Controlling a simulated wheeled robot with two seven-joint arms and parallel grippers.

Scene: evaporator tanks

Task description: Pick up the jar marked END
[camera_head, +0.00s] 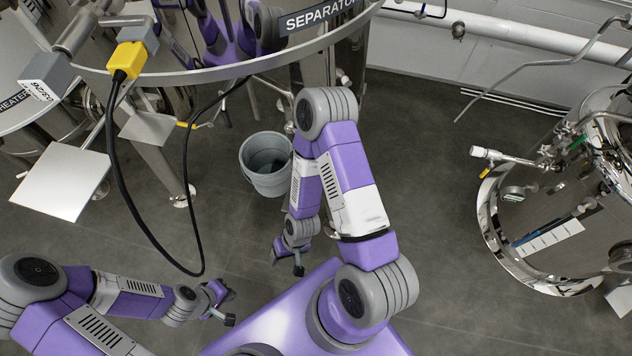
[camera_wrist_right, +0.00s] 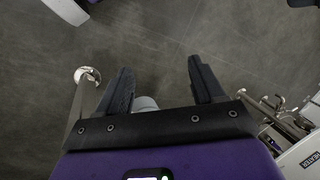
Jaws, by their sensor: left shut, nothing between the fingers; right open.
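I do not see a jar marked END in either view. My left gripper (camera_head: 224,308) is low at the left of my base in the head view, shut and empty. My right gripper (camera_head: 288,258) hangs below its forearm near the middle of the head view, over the floor. In the right wrist view my right gripper (camera_wrist_right: 160,70) has its two dark fingers apart, with floor between them. A small pale rounded thing (camera_wrist_right: 146,103) shows between the finger bases, partly hidden by the gripper body; I cannot tell what it is.
A grey bucket (camera_head: 266,163) stands on the floor beyond my right gripper. The SEPARATOR tank (camera_head: 312,62) is at the top, with a black cable (camera_head: 135,212) looping down at left. A shiny tank (camera_head: 545,245) with pipes stands at right. Floor between is clear.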

